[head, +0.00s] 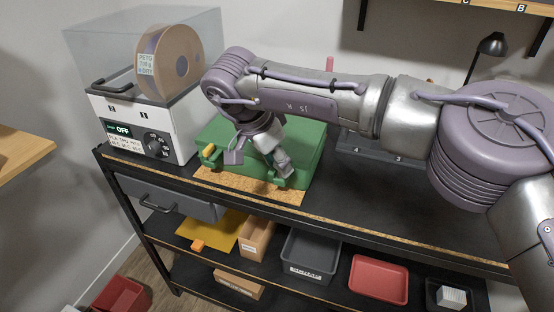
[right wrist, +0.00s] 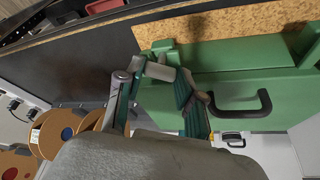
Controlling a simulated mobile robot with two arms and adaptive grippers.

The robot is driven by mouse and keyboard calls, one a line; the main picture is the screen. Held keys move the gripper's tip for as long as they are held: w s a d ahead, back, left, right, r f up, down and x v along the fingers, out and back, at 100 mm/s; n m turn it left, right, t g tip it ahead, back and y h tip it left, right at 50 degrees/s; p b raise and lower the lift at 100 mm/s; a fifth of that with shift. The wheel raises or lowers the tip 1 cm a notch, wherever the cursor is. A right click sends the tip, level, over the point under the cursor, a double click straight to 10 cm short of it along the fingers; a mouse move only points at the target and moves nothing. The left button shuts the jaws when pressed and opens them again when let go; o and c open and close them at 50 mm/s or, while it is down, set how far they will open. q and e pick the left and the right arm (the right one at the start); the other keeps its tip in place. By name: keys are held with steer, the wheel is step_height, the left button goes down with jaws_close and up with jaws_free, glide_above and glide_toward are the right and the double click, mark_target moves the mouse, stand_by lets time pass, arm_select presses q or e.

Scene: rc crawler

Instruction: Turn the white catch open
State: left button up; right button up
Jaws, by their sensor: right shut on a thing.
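A green case (head: 215,130) stands on a brown mat on the black bench, and its green wall also shows in the right wrist view (right wrist: 240,80). A black handle (right wrist: 245,111) is between the two catches. The white catch (right wrist: 162,72) shows between the fingers of my right gripper (right wrist: 160,78), which is shut on it at the case's front. In the head view my right gripper (head: 282,172) hides this catch. My left gripper is out of view.
A white dryer box (head: 180,136) with a filament spool (head: 168,62) stands left of the case. The brown mat (head: 250,190) reaches the bench's front edge. Several bins, one a red tray (head: 378,280), are on the shelf below. Bench right of the case is mostly clear.

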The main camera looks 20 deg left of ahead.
steer(key=o, duration=1.2)
steer(key=shift+c, duration=0.2)
steer(key=v, duration=0.7)
steer(key=shift+r, duration=0.25)
